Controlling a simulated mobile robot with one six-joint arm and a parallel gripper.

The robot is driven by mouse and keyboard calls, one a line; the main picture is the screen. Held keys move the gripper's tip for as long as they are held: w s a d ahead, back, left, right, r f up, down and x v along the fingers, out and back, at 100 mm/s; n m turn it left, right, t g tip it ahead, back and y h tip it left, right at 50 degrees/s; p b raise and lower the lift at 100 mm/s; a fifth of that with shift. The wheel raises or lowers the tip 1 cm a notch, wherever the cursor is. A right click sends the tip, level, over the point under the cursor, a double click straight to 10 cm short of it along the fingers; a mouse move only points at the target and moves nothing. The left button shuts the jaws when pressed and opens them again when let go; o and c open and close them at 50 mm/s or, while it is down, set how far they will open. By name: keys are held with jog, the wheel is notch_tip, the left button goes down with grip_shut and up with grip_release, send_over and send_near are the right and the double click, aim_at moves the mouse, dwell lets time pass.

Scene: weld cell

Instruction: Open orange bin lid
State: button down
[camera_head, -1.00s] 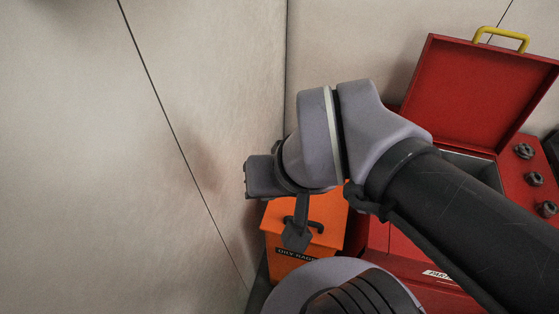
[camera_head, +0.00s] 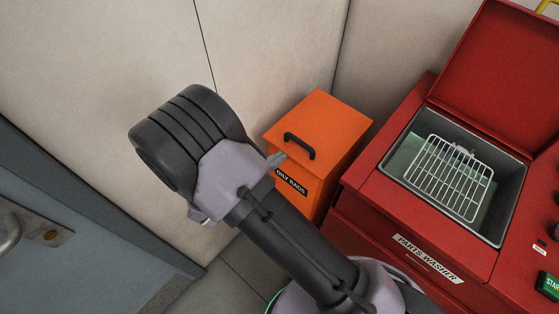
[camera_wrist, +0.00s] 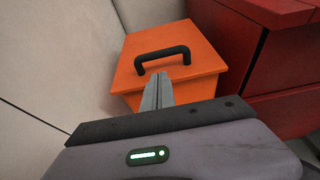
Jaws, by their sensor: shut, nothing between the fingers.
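The orange bin (camera_head: 313,190) labelled OILY RAGS stands in the wall corner in the head view. Its flat lid (camera_head: 335,122) is down and has a black arched handle (camera_head: 300,146). My gripper (camera_head: 279,158) is shut and empty, at the front side of the bin close to the lid's near edge. In the wrist view the shut fingertips (camera_wrist: 158,78) point at the handle (camera_wrist: 163,55) and appear just short of it. I cannot tell whether they touch the lid (camera_wrist: 205,50).
A red parts washer (camera_head: 385,180) with its lid raised stands right of the bin, with a wire rack (camera_head: 450,178) in its basin. Beige wall panels (camera_head: 270,50) close in behind and left. A grey-blue door (camera_head: 60,240) is at lower left.

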aim_at(290, 156)
jog(key=b+x, duration=0.1)
jog(key=x, duration=0.5)
jog(key=shift+b, duration=0.35)
jog(key=shift+r, duration=0.1)
